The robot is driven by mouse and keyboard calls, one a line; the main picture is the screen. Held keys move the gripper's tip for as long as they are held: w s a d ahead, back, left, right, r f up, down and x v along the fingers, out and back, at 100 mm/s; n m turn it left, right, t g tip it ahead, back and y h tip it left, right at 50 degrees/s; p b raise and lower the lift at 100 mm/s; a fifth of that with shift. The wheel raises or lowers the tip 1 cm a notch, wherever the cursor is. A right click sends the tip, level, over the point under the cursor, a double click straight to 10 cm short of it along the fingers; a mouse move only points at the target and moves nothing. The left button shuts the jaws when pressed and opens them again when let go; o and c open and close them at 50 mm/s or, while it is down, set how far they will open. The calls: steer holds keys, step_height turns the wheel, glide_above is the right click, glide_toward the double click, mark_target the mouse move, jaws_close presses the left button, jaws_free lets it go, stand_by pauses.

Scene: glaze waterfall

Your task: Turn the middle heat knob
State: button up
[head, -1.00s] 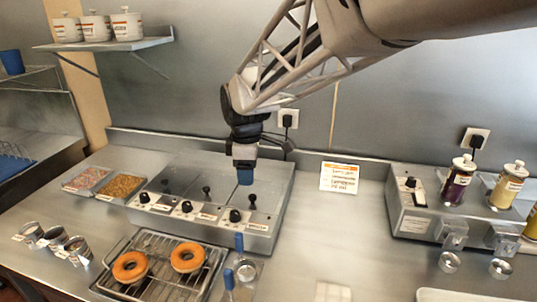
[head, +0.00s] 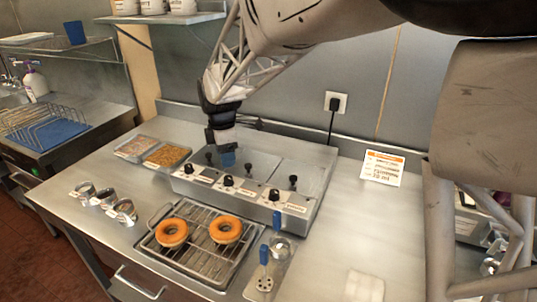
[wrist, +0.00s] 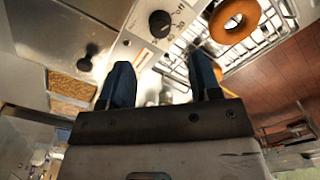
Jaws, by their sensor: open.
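The steel heating unit (head: 255,212) stands on the counter with three black knobs along its front panel. The middle heat knob (head: 228,180) sits between the left knob (head: 188,168) and the right knob (head: 273,194). My gripper (head: 228,160) points down just behind the middle knob in the head view, with its blue fingers apart from it. In the wrist view my gripper (wrist: 160,62) is open and empty. A black knob with printed dial marks (wrist: 160,23) shows ahead of its two fingertips; I cannot tell for certain which knob that is.
Small black lid handles (head: 293,182) stand up behind the knobs. A wire rack with two orange-glazed donuts (head: 172,232) lies in front of the unit. Topping trays (head: 167,156) stand at left, and blue-handled tools (head: 264,255) at front right.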

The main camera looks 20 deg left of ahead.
mark_target(228, 177)
steer(key=shift+f, duration=3.9)
steer(key=c, duration=0.9)
steer(key=shift+c, duration=0.2)
